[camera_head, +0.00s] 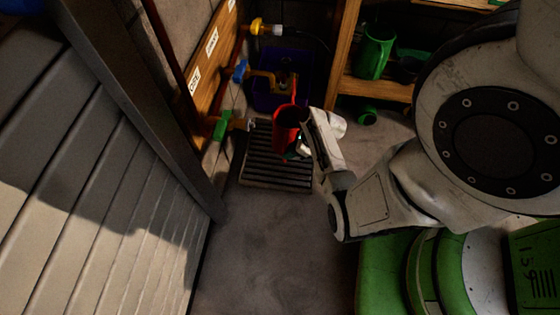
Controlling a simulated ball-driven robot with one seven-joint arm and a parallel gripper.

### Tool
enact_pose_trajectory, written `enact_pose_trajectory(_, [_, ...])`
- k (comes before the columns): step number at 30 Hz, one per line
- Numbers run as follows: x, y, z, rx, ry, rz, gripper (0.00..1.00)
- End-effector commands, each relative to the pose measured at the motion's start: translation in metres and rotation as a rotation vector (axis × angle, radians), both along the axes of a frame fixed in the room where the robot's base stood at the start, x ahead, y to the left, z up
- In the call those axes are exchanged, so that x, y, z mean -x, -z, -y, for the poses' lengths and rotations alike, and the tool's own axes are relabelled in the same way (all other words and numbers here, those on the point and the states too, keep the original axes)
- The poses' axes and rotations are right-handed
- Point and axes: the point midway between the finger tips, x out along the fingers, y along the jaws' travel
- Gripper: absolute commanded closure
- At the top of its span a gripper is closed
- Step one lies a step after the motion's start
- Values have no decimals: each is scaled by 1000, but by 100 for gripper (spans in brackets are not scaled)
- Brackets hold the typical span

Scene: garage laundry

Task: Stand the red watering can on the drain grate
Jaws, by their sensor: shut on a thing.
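The red watering can (285,128) is in the middle of the view, above or on the far right part of the drain grate (268,175). I cannot tell whether its base touches the bars. It looks roughly upright. My gripper (302,143) is at the can's right side, shut on it; the fingertips are partly hidden by my wrist. The grate is a dark slatted rectangle on the floor, with its near part bare.
A dark blue crate (268,98) stands behind the grate. A green tap fitting (222,125) sticks out at the left wall. A wooden shelf (372,90) at the back right holds a green watering can (375,52). The floor (262,245) in front of the grate is clear.

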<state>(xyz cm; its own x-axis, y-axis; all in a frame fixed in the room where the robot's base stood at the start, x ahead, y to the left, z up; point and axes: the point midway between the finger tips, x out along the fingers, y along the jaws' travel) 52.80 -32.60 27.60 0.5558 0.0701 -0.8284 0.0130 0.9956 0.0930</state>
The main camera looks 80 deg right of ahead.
Motion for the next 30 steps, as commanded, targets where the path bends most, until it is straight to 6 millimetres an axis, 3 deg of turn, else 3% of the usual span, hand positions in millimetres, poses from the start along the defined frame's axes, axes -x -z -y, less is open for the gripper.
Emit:
enact_pose_trajectory(1, [-7, 19, 2, -3, 0, -1, 100])
enact_pose_trajectory(3, [-16, 29, 5, -3, 1, 0, 100])
enact_pose_trajectory(14, [-34, 48, 10, -1, 0, -1, 100])
enact_pose_trajectory(21, [-38, 80, 11, -1, 0, -2, 100])
enact_pose_trajectory(30, [-38, 80, 11, 0, 0, -2, 100])
